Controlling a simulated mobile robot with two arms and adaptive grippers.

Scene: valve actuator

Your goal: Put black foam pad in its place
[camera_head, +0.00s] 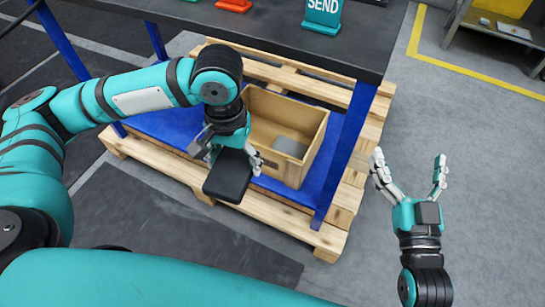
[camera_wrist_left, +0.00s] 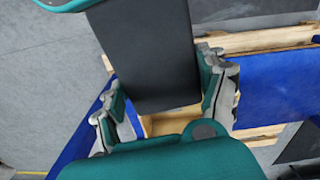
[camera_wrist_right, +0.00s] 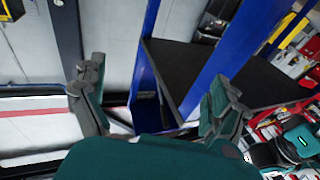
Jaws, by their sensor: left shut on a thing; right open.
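The black foam pad (camera_head: 228,176) is a dark, flat block with rounded corners, held in my left gripper (camera_head: 226,156) just in front of the open cardboard-coloured box (camera_head: 263,103). In the left wrist view the pad (camera_wrist_left: 145,55) spans the space between the two fingers. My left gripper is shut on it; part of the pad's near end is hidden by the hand. A grey flat piece (camera_head: 290,147) lies inside the box. My right gripper (camera_head: 410,170) is open and empty, to the right of the pallet over grey floor; the right wrist view shows its fingers (camera_wrist_right: 160,105) apart.
The box stands on a blue lower shelf (camera_head: 158,125) above a wooden pallet (camera_head: 305,232). A dark tabletop (camera_head: 290,38) with blue legs (camera_head: 345,150) overhangs behind; one leg stands just right of the box. A "SEND" sign (camera_head: 322,12) is on top.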

